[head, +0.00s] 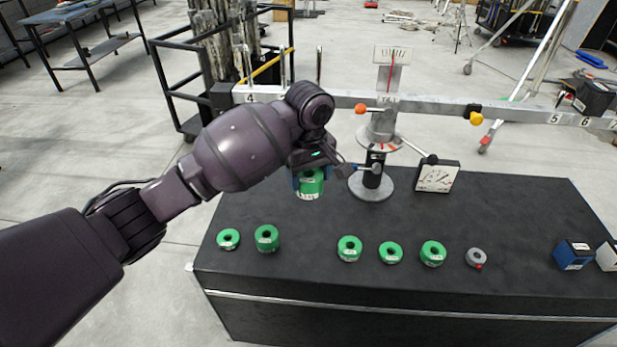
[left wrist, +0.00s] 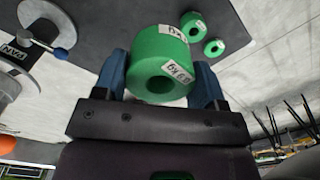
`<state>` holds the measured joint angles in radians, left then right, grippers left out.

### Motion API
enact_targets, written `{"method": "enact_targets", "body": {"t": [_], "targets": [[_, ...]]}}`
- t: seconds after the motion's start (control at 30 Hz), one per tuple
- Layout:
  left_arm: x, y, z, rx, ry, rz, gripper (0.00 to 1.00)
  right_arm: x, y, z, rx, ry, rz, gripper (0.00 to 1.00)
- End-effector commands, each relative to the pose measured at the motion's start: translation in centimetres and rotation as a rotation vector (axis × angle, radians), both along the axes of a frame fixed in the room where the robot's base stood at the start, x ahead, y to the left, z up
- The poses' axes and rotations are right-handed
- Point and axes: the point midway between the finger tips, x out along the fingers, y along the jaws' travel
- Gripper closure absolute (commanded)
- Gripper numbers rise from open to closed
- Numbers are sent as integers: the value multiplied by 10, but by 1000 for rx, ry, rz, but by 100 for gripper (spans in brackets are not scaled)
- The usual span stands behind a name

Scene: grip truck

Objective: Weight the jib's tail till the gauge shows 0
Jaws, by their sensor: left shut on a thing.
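My left gripper (head: 311,183) is shut on a green ring weight (head: 312,188) and holds it above the black bench top, left of the jib's stand (head: 371,184). The held weight, with white labels, also shows between the blue fingers in the left wrist view (left wrist: 158,50). The jib beam (head: 437,105) runs across the stand, with numbered marks 4 at the left and 5 and 6 at the right. The gauge (head: 393,55) on top has a red needle near the middle of its scale; the exact reading is too small to tell. My right gripper is out of view.
Several green ring weights (head: 267,238) lie in a row on the bench (head: 500,215), with a small grey ring (head: 476,258) at their right. A dial box (head: 437,176) stands right of the stand. A blue block (head: 573,255) is at the right. A black cart (head: 180,85) stands behind.

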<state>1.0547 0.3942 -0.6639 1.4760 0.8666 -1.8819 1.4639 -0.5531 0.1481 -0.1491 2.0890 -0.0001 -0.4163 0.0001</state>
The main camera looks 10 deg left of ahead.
Motion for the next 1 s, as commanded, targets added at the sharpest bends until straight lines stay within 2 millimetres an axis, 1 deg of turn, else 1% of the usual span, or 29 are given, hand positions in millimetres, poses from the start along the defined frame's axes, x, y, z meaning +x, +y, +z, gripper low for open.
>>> {"method": "enact_targets", "body": {"t": [0.03,0.23,0.47,0.77,1.0], "targets": [[1,-1,9,-2,-8,0,68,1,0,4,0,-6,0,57],[1,0,17,-1,-9,1,68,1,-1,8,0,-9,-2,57],[1,0,27,-2,-8,-1,68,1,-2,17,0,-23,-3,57],[1,-1,39,-2,-8,0,68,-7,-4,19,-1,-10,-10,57],[1,0,49,-1,-8,0,68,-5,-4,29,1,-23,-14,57]]}}
